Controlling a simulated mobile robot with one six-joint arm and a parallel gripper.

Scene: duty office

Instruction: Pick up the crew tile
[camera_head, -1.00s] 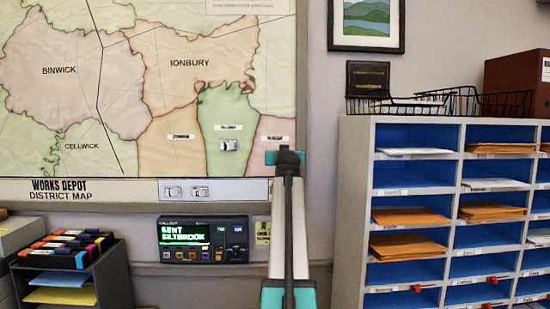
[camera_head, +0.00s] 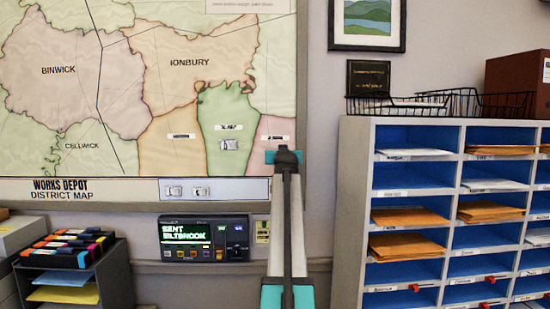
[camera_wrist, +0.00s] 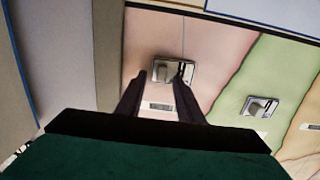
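A small pale tile (camera_wrist: 171,74) with a dark knob-like mark sits on the pink map region in the wrist view. My gripper (camera_wrist: 160,72) is open in front of it; one finger stands beside the tile and the other overlaps its right part. I cannot tell whether the fingers touch it. In the head view my gripper (camera_head: 285,157) covers that spot. A second tile (camera_head: 230,145) is on the green region, also in the wrist view (camera_wrist: 260,106). Two more tiles (camera_head: 174,190) and (camera_head: 200,190) sit on the strip below the map. I cannot tell which is the crew tile.
The district map (camera_head: 75,105) fills the wall at left. A console (camera_head: 204,239) with a lit display is below it. A blue pigeonhole shelf (camera_head: 412,175) with envelopes stands at right, with wire baskets (camera_head: 400,105) on top. A marker rack (camera_head: 70,250) is at lower left.

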